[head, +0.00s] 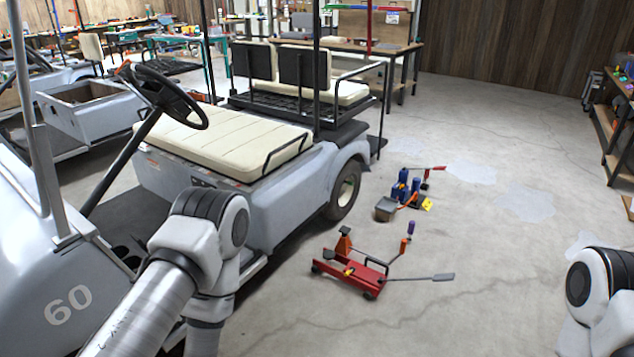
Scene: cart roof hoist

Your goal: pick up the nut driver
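I cannot make out a nut driver for certain. A small purple upright piece (411,227) and an orange one (404,246) show near the red floor jack (357,272); I cannot tell what they are. More small items lie on distant benches, too small to tell apart. My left arm comes in at the lower left, in front of the cart, and its gripper is out of view. My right arm is at the lower right edge, and its gripper is also out of view.
A grey golf cart (250,215) marked 60 fills the left. Beyond the jack, blue and red items (402,190) stand on the floor. A workbench (405,48) is at the back, shelving (612,125) at the right. The concrete floor at centre right is clear.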

